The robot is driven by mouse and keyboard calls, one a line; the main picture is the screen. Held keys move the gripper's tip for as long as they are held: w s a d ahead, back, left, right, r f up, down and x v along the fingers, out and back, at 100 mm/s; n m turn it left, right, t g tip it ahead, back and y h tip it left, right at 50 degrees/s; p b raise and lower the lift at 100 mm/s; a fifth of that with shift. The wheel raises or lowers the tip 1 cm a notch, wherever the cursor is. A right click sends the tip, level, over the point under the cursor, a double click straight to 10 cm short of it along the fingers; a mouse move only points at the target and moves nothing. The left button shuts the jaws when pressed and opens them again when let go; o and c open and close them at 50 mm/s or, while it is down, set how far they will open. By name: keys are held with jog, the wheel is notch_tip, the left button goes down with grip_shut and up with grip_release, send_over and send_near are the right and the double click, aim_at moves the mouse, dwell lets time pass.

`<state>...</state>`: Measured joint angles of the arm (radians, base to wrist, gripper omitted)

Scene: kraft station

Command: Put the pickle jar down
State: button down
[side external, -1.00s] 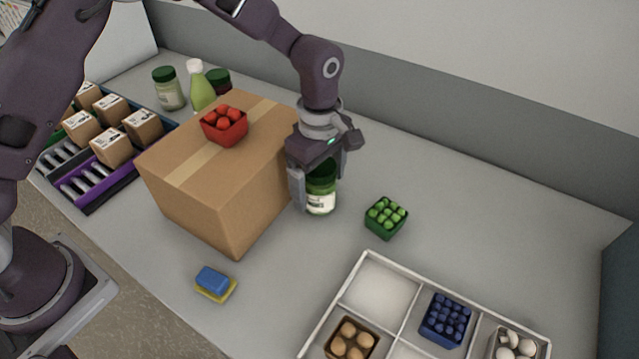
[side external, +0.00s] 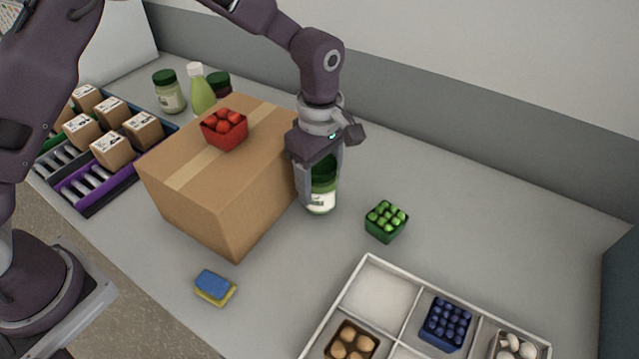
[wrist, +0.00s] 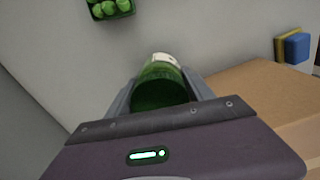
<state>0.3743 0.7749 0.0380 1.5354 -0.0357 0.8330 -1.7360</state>
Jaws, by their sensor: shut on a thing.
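The pickle jar (side external: 321,201) is green with a dark green lid and a pale label. It is upright beside the right side of the cardboard box, at or very near the grey counter; I cannot tell whether its base touches. My gripper (side external: 318,178) points down and is shut on the jar from above. In the wrist view the jar (wrist: 160,87) sits between the two fingers of my gripper (wrist: 165,98), its dark lid towards the camera.
The cardboard box (side external: 205,205) carries a red punnet (side external: 224,129). A green punnet (side external: 386,221) stands right of the jar, and a white divided tray (side external: 405,318) is in front. A sponge (side external: 214,287) lies front left. Jars and a bottle (side external: 202,91) stand behind.

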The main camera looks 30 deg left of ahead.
notch_tip(320, 180, up, 16)
send_over(387, 215)
notch_tip(387, 215, down, 12)
jog(key=shift+f, duration=0.25)
jog(key=shift+f, duration=0.1)
jog(key=shift+c, duration=1.9)
grip_release()
